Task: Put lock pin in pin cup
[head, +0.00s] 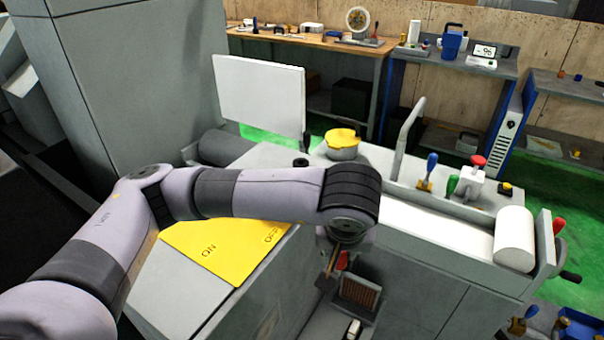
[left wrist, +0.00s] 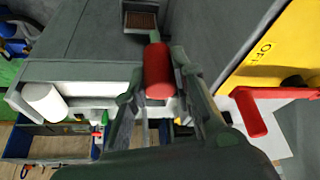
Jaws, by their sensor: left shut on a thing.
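My left gripper (head: 330,272) hangs below its wrist at the front of the grinder, partly hidden by my arm in the head view. In the left wrist view my left gripper (left wrist: 158,88) has its fingers on either side of a red cylindrical piece (left wrist: 158,70), which appears to be the lock pin's handle. The gripper is shut on it. In the head view only a bit of red (head: 342,260) shows beside the gripper. I cannot make out which thing is the pin cup. My right gripper is in neither view.
A small box with a brown ribbed inside (head: 360,292) sits just right of the gripper. A yellow ON/OFF panel (head: 215,250) lies left of it. A separate red handle (left wrist: 250,112) is near that panel. A yellow-topped pot (head: 343,140) and white roll (head: 514,240) stand on the machine.

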